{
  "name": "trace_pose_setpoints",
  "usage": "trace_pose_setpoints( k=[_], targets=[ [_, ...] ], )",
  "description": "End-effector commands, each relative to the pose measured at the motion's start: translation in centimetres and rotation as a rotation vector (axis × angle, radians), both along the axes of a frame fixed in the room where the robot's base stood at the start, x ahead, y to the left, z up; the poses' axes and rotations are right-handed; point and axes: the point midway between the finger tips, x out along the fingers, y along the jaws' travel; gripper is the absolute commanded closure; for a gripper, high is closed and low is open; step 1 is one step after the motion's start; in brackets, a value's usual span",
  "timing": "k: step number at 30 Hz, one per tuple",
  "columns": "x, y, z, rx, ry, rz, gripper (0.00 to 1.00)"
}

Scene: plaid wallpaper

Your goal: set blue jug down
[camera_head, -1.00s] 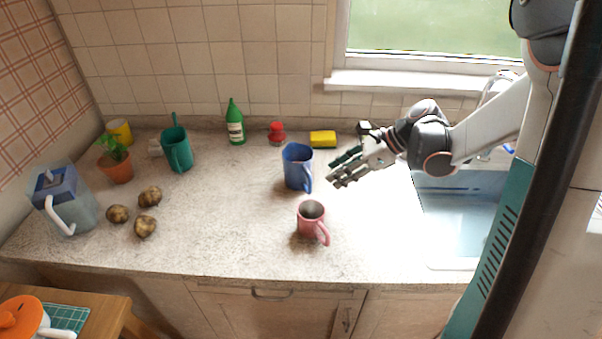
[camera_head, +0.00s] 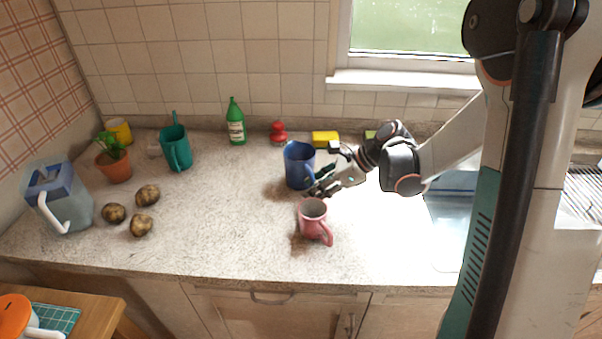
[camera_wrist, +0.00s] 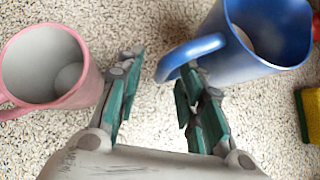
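The blue jug (camera_head: 297,167) stands upright on the counter, left of my gripper (camera_head: 314,189). Its handle points right, towards my fingers. In the wrist view the blue jug (camera_wrist: 268,40) is at the upper right. Its handle reaches to the tip of the right finger; I cannot tell whether they touch. My gripper (camera_wrist: 161,64) is open, with bare counter between its fingers. The pink mug (camera_head: 312,219) stands just in front of my gripper in the head view. In the wrist view the pink mug (camera_wrist: 50,68) is close to the left finger.
A yellow sponge (camera_head: 325,138), a red-topped shaker (camera_head: 278,133) and a green bottle (camera_head: 236,122) stand along the back wall. The sink (camera_head: 450,225) lies right. Potatoes (camera_head: 142,225), a teal watering can (camera_head: 175,150) and a pitcher (camera_head: 70,205) are left. The middle-left counter is clear.

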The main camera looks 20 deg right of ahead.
Motion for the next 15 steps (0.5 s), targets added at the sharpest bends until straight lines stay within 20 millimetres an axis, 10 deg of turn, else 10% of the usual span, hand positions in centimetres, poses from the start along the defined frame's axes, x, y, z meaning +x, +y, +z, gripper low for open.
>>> trace_pose_setpoints(
  k=[7, 15],
  targets=[
    [-0.02, -0.01, 0.08, 0.0, 0.0, 0.0, 1.0],
    [-0.02, 0.0, 0.06, 0.0, 0.001, 0.001, 1.0]
  ],
)
